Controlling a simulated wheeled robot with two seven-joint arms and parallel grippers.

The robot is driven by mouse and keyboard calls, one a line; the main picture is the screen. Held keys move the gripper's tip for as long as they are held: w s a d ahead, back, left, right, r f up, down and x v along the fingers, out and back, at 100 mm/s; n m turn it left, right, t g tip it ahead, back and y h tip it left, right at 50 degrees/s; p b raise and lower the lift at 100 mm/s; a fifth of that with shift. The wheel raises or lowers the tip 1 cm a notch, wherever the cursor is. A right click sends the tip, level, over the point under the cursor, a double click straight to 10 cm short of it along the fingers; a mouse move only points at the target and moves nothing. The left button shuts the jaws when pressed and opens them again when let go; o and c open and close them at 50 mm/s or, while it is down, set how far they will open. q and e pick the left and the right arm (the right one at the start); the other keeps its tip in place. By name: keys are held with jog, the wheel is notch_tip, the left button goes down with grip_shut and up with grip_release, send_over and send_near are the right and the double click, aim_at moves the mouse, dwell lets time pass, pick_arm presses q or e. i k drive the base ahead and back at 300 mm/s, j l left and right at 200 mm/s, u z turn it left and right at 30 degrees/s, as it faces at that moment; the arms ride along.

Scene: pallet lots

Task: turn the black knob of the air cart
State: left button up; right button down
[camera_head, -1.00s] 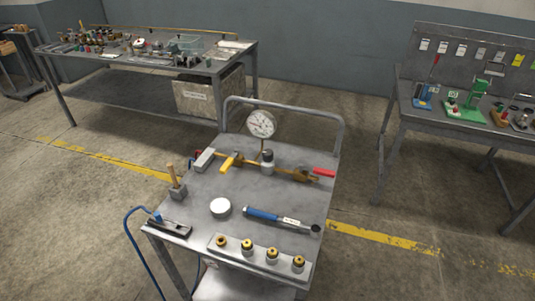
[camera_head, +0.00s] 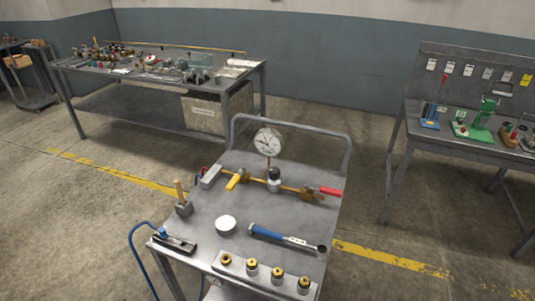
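The air cart (camera_head: 205,235) stands in front of me, a grey metal cart with a raised tube handle at its far side. A brass pipe assembly lies along its top, with a round white dial gauge (camera_head: 268,142) standing above it. Below the gauge is a small upright fitting with a dark top, which looks like the black knob (camera_head: 274,173). A yellow lever (camera_head: 236,180) is to its left and a red lever (camera_head: 330,190) to its right. Neither gripper is in view.
A blue-handled torque wrench (camera_head: 285,238), a white round puck (camera_head: 226,223), a block with a wooden handle (camera_head: 183,207) and a rail of several brass fittings (camera_head: 265,277) are on the cart. A cluttered workbench (camera_head: 120,72) stands back left, another table (camera_head: 440,140) right.

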aim_at(274, 173)
jog(key=l+u, duration=0.3)
jog(key=u, duration=0.15)
jog(key=l+u, duration=0.35)
jog(key=u, duration=0.15)
jog(key=l+u, duration=0.45)
jog(key=j, duration=0.1)
